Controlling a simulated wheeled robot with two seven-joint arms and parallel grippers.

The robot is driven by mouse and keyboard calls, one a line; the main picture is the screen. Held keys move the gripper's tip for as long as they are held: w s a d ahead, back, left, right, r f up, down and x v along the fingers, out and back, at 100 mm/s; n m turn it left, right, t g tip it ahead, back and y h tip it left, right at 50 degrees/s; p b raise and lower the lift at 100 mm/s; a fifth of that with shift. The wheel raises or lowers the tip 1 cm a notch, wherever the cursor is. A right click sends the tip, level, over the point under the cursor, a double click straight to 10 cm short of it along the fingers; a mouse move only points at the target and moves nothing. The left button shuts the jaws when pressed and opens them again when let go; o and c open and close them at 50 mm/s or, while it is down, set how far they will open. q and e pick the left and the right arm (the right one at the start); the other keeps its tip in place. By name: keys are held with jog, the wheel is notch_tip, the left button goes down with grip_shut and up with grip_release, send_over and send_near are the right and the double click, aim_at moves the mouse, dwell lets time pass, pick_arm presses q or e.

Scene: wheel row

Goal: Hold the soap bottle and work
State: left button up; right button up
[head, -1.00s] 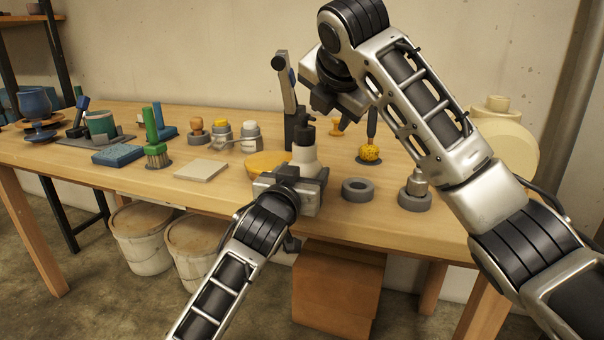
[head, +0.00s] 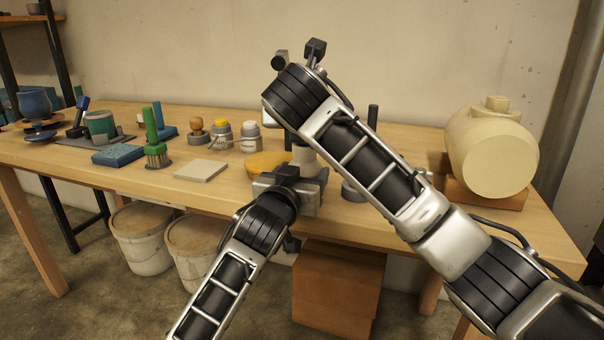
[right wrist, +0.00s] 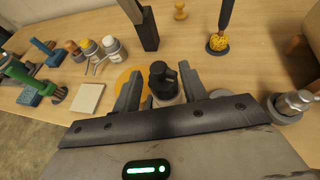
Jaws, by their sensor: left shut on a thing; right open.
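The soap bottle (head: 304,155) has a pale body and stands near the table's front edge. In the head view my right arm covers its top. The right wrist view shows its black pump head (right wrist: 162,79) from above. My left gripper (head: 308,182) is shut on the bottle low down, from the front. My right gripper (right wrist: 160,76) is open, with one finger on each side of the pump head; contact cannot be told. In the head view the right fingers are hidden behind my own arm.
A metal-topped piece in a grey ring (right wrist: 288,112) stands right. A large cream vessel (head: 490,152) stands on a brown block far right.

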jog(key=shift+x, duration=2.05)
jog(key=n+y, duration=0.2)
jog(key=y, duration=0.1)
jog(key=n+g+y, duration=0.1)
jog(key=n+y, duration=0.2)
jog(key=shift+a, duration=0.15)
jog(key=shift+s+a+n+g+y, duration=0.15)
jog(key=shift+n+g+y, duration=0.1)
jog(key=shift+n+y, duration=0.25)
jog(key=shift+w+a+n+g+y, duration=0.1)
jog(key=shift+n+g+y, duration=0.15)
jog(key=shift+n+y, duration=0.25)
grip_shut()
